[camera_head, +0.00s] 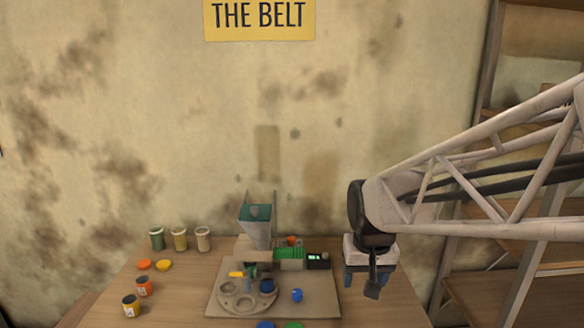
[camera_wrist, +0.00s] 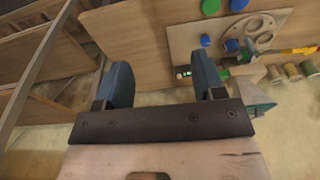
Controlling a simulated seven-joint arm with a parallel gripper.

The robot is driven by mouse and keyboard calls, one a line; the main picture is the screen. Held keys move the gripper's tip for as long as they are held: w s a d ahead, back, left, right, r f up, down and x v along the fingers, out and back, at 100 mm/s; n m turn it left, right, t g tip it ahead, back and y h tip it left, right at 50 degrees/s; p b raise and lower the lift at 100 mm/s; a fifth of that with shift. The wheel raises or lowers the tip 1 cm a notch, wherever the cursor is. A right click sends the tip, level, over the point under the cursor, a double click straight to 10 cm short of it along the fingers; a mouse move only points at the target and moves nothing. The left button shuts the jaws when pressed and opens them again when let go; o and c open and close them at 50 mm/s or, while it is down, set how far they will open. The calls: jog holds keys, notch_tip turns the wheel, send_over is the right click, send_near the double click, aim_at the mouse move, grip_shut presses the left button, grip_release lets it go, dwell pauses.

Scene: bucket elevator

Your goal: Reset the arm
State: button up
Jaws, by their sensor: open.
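My gripper (camera_head: 366,290) hangs above the right side of the table, pointing down, to the right of the board with the bucket elevator. In the wrist view my gripper (camera_wrist: 165,75) shows two blue fingers spread well apart with nothing between them. The bucket elevator (camera_head: 256,228), with its teal-topped hopper, stands at the back of the board, apart from my gripper. A blue object (camera_head: 297,295) stands on the board between the round holder and my gripper.
The beige board (camera_head: 320,304) carries a round holder (camera_head: 240,306) and green parts (camera_head: 290,258). Several jars (camera_head: 179,239) and lids (camera_head: 163,265) stand at the left. Blue (camera_head: 265,325) and green (camera_head: 294,325) discs lie at the front. Wooden shelves (camera_head: 490,296) stand at the right.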

jog(key=s+d, duration=0.2)
jog(key=s, duration=0.6)
jog(key=s+d+r+t, duration=0.1)
jog(key=s+d, duration=0.1)
jog(key=s, duration=0.7)
jog(key=shift+s+r, duration=0.15)
jog(key=shift+r, duration=0.15)
